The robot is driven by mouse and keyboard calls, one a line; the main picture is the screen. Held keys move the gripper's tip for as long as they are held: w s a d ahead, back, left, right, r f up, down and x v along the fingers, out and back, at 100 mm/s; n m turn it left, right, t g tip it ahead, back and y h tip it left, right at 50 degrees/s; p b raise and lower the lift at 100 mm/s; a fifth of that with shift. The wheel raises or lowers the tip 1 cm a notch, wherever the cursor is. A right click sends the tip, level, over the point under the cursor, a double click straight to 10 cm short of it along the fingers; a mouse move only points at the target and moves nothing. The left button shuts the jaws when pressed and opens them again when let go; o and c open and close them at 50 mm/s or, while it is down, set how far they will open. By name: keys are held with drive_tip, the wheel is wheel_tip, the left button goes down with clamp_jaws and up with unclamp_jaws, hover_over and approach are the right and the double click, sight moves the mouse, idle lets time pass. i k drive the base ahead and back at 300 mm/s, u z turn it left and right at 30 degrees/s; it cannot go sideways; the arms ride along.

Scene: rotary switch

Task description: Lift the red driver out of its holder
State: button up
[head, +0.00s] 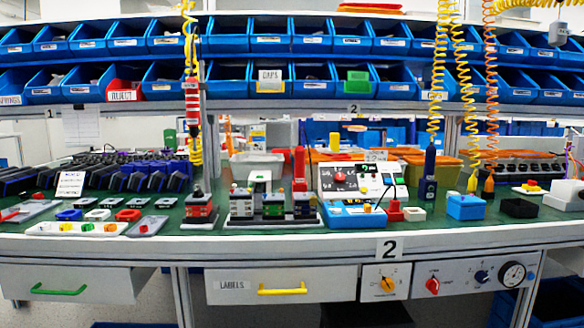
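A slim red upright tool (299,164) stands near the middle of the green bench top, behind a row of small modules. A red-and-white striped tool (193,108) hangs on a yellow coiled cord at the left, clear of the bench. A dark blue driver (430,165) stands upright under another yellow coil at the right. My gripper is not in view.
Small modules (272,204) and a white control box (362,180) crowd the bench (330,243) around the red tool. A blue box (467,207) and black box (519,208) stand at right. Yellow (473,183) and orange (489,186) tools hang nearby. Blue bins (228,82) line the shelves above.

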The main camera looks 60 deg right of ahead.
sight(299, 151)
drive_tip(key=z, duration=0.65)
drive_tip(key=i, duration=0.95)
drive_tip(key=z, duration=0.85)
